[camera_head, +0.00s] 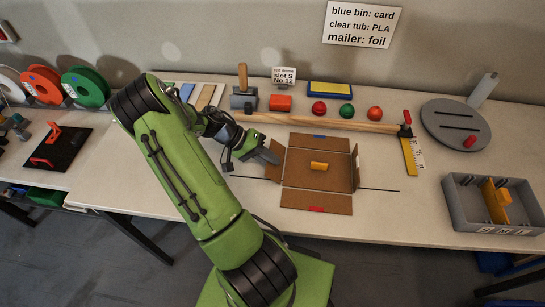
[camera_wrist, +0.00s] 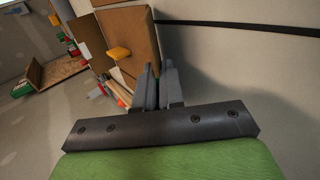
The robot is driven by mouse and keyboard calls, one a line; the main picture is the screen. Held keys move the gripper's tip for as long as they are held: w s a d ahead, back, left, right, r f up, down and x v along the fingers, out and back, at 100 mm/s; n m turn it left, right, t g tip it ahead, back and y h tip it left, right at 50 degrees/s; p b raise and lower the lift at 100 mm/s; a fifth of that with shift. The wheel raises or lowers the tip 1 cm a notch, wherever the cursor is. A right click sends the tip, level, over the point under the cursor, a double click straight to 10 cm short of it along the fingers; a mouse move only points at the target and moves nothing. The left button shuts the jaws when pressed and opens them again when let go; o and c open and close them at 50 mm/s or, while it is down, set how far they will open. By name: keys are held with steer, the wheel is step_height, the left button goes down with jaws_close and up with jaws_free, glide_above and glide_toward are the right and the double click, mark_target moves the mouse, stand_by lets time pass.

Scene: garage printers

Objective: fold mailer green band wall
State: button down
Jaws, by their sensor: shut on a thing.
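The mailer (camera_head: 300,180) is a brown cardboard sheet lying opened out on the table, with a small yellow block (camera_head: 319,166) on its middle panel. Its back wall (camera_head: 305,142) carries a blue band and its front wall (camera_head: 300,198) a red band; both look laid out. The right wall (camera_head: 356,168) looks raised. My gripper (camera_head: 270,156) is at the left wall (camera_head: 276,172), its fingers shut on that wall's edge. In the wrist view the fingers (camera_wrist: 157,85) are close together beside the cardboard (camera_wrist: 143,35). No green band shows; the gripper may cover it.
A wooden rail (camera_head: 330,122) runs behind the mailer, with red and green balls beyond it. Dark thin rods lie beside the mailer. The table front is clear.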

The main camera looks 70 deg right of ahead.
steer(key=shift+w+f+g, duration=0.1)
steer(key=shift+f+g, duration=0.1)
steer(key=shift+g, duration=0.3)
steer(key=c, duration=1.3)
jaws_free()
steer(key=shift+a, duration=0.1)
